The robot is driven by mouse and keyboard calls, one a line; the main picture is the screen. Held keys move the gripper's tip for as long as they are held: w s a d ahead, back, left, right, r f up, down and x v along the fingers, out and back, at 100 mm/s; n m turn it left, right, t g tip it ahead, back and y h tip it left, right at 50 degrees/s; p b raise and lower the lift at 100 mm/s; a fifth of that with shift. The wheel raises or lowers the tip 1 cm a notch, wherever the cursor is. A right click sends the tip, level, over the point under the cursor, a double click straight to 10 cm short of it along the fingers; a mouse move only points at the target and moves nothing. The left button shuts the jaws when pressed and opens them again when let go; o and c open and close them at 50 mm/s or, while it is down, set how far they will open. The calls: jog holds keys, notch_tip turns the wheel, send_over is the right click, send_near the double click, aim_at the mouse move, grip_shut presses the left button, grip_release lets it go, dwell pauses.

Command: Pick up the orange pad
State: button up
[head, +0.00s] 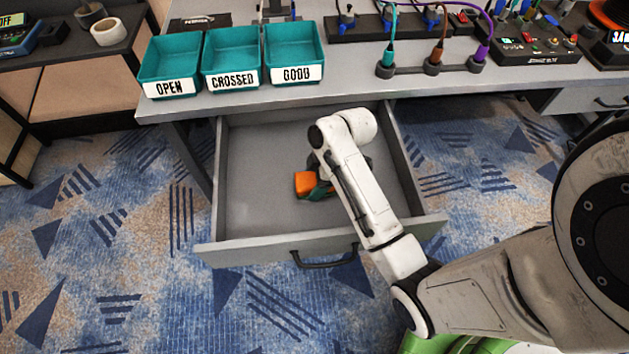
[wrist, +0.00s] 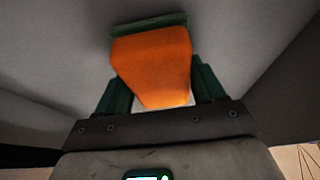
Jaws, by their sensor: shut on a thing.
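The orange pad (head: 306,183) shows in the head view inside the open drawer, near the middle of it, partly hidden by my arm. In the wrist view the orange pad (wrist: 152,66) sits between the two dark green fingers of my gripper (wrist: 155,88). The fingers are shut on it, one at each side. A dark green strip (wrist: 148,23) lies along the pad's far edge. In the head view my gripper (head: 322,188) is mostly hidden behind my arm. I cannot tell whether the pad touches the drawer floor.
The open grey drawer (head: 250,205) has walls on all sides and a front handle (head: 325,262). Above it, the bench (head: 350,84) holds teal bins labelled OPEN (head: 170,60), CROSSED (head: 231,55) and GOOD (head: 293,45), and a cable rack (head: 433,68). The drawer's left part is bare.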

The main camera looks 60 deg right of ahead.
notch_tip(320, 180, up, 3)
jog(key=shift+f+p, duration=0.1)
jog(key=shift+p, duration=0.2)
jog(key=s+a+r+p, duration=0.2)
jog(key=s+a+r, duration=0.5)
jog(key=s+r, duration=0.3)
jog(key=shift+s+a, duration=0.35)
jog(key=shift+s, duration=0.5)
